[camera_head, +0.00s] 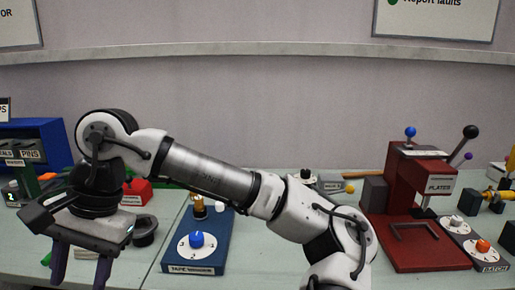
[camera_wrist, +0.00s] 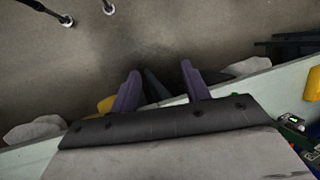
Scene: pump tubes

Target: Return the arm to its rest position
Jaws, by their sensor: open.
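My arm reaches across the head view from lower right to left. My gripper (camera_head: 82,275) points down at the left, in front of the workbench (camera_head: 290,272). Its two purple fingers are apart with nothing between them. In the wrist view the fingers of my gripper (camera_wrist: 160,92) are spread too, over the workbench's front edge and the floor (camera_wrist: 150,45). The fingertips touch nothing that I can see.
A blue tape unit (camera_head: 193,269) with a dial stands right of my gripper. A dark round cup (camera_head: 145,232) is close behind it. A red press (camera_head: 415,205) stands at the right, beside a batch dial panel (camera_head: 478,245). A blue bin rack (camera_head: 45,130) is at the far left.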

